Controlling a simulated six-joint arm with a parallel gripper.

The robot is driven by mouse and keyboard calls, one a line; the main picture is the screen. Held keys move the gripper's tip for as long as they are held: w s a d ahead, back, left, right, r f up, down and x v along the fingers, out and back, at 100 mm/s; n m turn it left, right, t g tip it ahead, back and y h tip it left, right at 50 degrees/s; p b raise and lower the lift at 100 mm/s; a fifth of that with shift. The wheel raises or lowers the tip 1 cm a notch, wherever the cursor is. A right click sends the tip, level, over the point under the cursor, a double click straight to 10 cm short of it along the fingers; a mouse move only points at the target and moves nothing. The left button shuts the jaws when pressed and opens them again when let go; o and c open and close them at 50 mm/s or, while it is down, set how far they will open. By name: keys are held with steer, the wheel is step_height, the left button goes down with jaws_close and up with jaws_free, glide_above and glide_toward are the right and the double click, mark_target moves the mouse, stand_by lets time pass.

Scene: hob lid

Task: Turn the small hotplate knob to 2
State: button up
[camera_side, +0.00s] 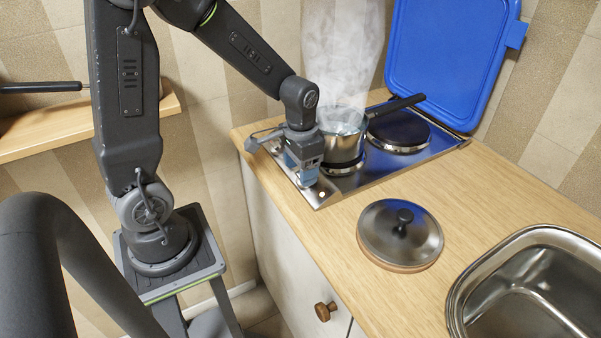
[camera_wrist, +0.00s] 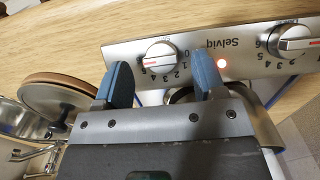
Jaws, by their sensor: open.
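In the wrist view a silver control panel (camera_wrist: 135,52) carries two round knobs with printed numbers. One knob (camera_wrist: 162,56) lies between my two blue fingertips in the picture, apart from both; its red mark points left. I cannot tell from the labels which knob belongs to the small hotplate. My gripper (camera_side: 304,177) is open and empty, pointing down over the hob's near end in the side view, where it hides the knobs.
A steaming pot (camera_side: 342,150) stands on one hotplate; the other hotplate (camera_side: 399,131) is bare. A blue hob lid (camera_side: 447,55) stands raised behind. A pot lid (camera_side: 400,234) lies on the wooden counter (camera_side: 345,270) near a sink (camera_side: 535,290).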

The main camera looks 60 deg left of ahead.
steer(key=shift+f, duration=0.9)
steer(key=c, duration=0.9)
